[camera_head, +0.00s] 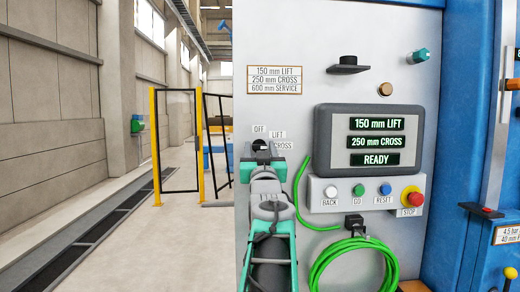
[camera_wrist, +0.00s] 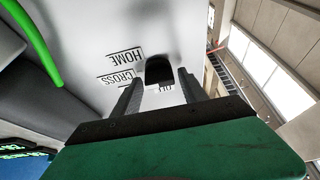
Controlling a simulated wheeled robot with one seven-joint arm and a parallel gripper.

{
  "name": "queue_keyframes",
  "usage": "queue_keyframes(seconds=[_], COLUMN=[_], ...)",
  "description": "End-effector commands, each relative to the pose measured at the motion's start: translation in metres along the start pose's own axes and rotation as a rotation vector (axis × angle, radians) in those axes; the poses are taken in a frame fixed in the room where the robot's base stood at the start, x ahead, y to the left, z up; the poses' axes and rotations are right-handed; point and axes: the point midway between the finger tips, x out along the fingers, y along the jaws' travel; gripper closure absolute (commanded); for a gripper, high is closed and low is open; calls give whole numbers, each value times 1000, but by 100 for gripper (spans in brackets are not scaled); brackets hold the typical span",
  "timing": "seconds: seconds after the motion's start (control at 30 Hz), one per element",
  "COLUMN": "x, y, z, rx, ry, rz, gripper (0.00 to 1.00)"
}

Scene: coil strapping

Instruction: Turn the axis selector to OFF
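The axis selector is a black knob (camera_wrist: 160,70) on the light panel face, in the wrist view between and just beyond my fingertips. My gripper (camera_wrist: 159,80) is open, one finger on each side of the knob with a visible gap on both sides. Labels OFF (camera_head: 259,128), LIFT (camera_head: 279,134) and CROSS (camera_head: 283,146) surround the selector. The wrist view also shows a HOME label (camera_wrist: 125,57) and a partly covered one. I cannot tell which label the knob points to.
A display (camera_head: 368,145) reads 150 mm LIFT, 250 mm CROSS, READY. Below it are several buttons and a red stop button (camera_head: 412,196). A green hose (camera_head: 350,258) hangs right of my arm. The floor left of the panel is clear up to a yellow-posted fence (camera_head: 155,140).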

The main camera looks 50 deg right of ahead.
Motion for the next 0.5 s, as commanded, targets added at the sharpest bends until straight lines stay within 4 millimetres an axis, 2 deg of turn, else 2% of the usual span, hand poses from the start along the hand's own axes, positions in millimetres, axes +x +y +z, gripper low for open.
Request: queue_keyframes(seconds=[0.07, 0.5], x=[0, 0], y=[0, 0], z=[0, 0], rx=[0, 0], ry=[0, 0], rz=[0, 0], gripper=[57, 93])
